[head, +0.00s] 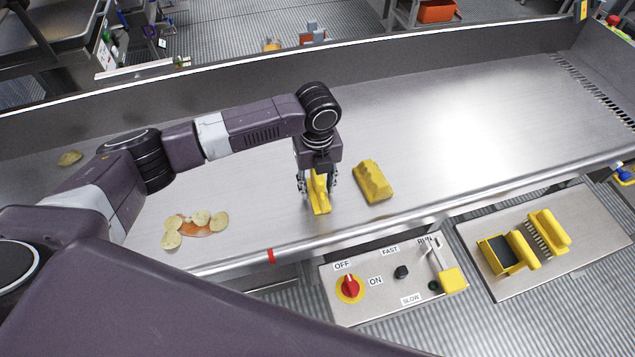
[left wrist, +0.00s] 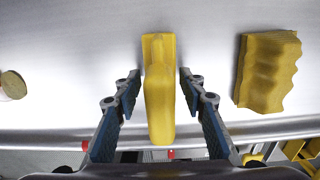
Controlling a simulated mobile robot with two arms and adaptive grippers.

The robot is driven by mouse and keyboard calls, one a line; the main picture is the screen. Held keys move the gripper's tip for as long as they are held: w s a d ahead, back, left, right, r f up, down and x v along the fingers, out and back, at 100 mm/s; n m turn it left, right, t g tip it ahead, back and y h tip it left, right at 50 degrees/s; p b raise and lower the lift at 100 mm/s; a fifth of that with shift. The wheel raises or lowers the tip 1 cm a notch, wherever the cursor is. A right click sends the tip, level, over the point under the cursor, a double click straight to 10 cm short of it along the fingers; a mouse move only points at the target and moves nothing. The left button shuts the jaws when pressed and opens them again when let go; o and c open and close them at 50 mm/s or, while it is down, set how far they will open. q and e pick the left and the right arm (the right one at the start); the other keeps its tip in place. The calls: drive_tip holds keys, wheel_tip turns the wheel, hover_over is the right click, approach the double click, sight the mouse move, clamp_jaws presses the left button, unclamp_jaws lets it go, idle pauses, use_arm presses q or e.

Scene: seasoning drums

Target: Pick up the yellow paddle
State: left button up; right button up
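The yellow paddle (head: 320,202) lies on the metal conveyor surface near its front edge. In the left wrist view the paddle (left wrist: 159,95) runs lengthwise between my left gripper's fingers, with its handle end toward me. My left gripper (head: 318,186) points down over the paddle, one finger on each side. In the left wrist view the gripper (left wrist: 160,100) is open, with a visible gap between each blue pad and the paddle. The paddle's upper part is partly hidden by the gripper in the head view. My right gripper is not in view.
A wavy-topped yellow block (head: 373,182) lies just right of the paddle. Chips (head: 200,218) lie on an orange spill to the left. A control panel (head: 385,280) and a tray with yellow brushes (head: 545,245) sit below the conveyor edge. The right side of the conveyor is clear.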

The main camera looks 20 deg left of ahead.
use_arm(q)
drive_tip(key=shift+c, duration=0.9)
drive_tip(key=c, duration=0.5)
clamp_jaws()
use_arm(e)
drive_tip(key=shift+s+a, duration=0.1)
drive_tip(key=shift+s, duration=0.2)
